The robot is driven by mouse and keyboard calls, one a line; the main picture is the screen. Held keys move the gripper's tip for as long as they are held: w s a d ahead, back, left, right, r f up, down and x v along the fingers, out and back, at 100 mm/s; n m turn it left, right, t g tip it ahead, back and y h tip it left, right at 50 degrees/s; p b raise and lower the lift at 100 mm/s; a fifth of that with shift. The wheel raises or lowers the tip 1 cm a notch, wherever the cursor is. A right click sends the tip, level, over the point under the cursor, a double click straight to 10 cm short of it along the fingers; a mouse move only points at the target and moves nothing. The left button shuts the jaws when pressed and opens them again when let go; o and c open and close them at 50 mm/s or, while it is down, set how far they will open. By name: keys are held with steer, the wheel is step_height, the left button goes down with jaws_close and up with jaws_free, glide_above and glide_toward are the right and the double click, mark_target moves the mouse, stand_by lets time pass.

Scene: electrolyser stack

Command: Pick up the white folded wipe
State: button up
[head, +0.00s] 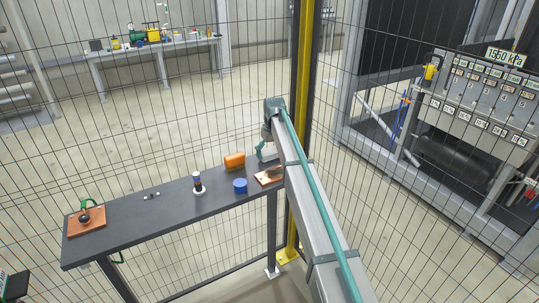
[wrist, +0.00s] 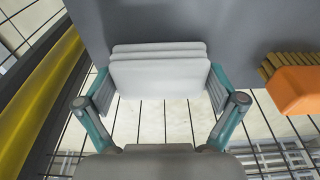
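The white folded wipe (wrist: 160,72) shows in the wrist view as a layered, rounded slab at the grey bench top's edge. My gripper (wrist: 160,90) is spread wide, with one finger at each side of the wipe. The gap between fingers and wipe is too small to tell whether they touch or grip it. I also cannot tell whether the wipe rests on the bench or is clear of it. In the head view my gripper (head: 267,152) is low over the right end of the bench. The wipe cannot be made out clearly there.
The dark bench (head: 160,212) holds an orange brush (head: 234,160), a blue round item (head: 240,185), a small upright bottle (head: 197,183) and a copper-coloured plate (head: 269,176). A brown board (head: 87,221) lies at the left end. Mesh fencing and a yellow post (head: 301,100) stand close by.

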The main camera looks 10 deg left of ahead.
steer(key=c, duration=0.4)
steer(key=shift+r, duration=0.1)
steer(key=shift+r, duration=0.7)
steer(key=s+d+r+b, duration=0.2)
steer(key=s+r, duration=0.3)
steer(key=s, duration=0.1)
steer(key=s+d+r+b, duration=0.2)
steer(key=s+r+b, duration=0.1)
steer(key=s+r, duration=0.3)
steer(key=shift+s+d+r, duration=0.25)
steer(key=shift+s+d, duration=0.05)
steer(key=shift+s, duration=0.3)
